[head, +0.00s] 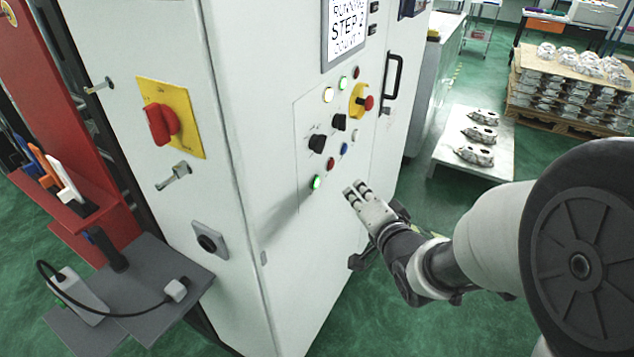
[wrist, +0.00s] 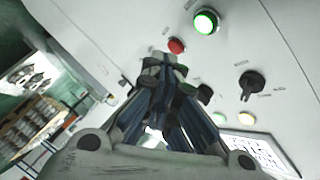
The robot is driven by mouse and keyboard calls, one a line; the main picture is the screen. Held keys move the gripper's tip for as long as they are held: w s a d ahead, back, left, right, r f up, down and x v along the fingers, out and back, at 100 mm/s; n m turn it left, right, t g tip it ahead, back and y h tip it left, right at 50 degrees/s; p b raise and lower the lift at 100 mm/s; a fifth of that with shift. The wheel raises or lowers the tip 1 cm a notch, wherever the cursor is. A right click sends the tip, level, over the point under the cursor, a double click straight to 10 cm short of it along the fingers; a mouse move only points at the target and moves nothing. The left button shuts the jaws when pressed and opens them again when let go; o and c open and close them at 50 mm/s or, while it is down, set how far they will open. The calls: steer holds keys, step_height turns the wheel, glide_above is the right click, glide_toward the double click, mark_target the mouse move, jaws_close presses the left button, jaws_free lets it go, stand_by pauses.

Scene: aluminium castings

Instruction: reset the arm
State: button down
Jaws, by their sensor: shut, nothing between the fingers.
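My gripper (head: 356,190) is shut and empty in the head view. Its fingertips are near the lower part of the control panel on the white cabinet (head: 235,120), close to the lit green button (head: 316,182). I cannot tell from the head view whether they touch the panel. In the wrist view my gripper (wrist: 166,62) points at the panel, with its tips near a red button (wrist: 176,46). A lit green button (wrist: 206,22) and a black rotary knob (wrist: 251,84) show to the right. My arm reaches in from the right of the head view.
A yellow and red emergency stop (head: 362,101) and a door handle (head: 392,78) stick out of the cabinet front. A red rotary switch (head: 162,124) is on its side. A grey shelf (head: 150,262) stands at left. Castings (head: 476,155) lie on a pale table behind.

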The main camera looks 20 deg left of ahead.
stand_by(0.4)
steer(key=s+d+r+h, duration=0.2)
steer(key=d+h, duration=0.1)
steer(key=d, duration=0.4)
steer(key=s+d+r+n+g+h, duration=0.1)
steer(key=d+h, duration=0.1)
steer(key=d, duration=0.4)
steer(key=s+d+r+h, duration=0.2)
steer(key=d+h, duration=0.1)
steer(key=d, duration=0.4)
steer(key=s+d+n+g+h, duration=0.1)
steer(key=s+d+g, duration=0.2)
steer(key=s, duration=0.8)
steer(key=s+d+f+n+g+h, duration=0.1)
steer(key=s+d+g, duration=0.1)
steer(key=s+d, duration=0.4)
steer(key=s, duration=0.5)
steer(key=shift+d+f+g, duration=0.2)
steer(key=shift+g, duration=0.2)
steer(key=shift+s, duration=0.1)
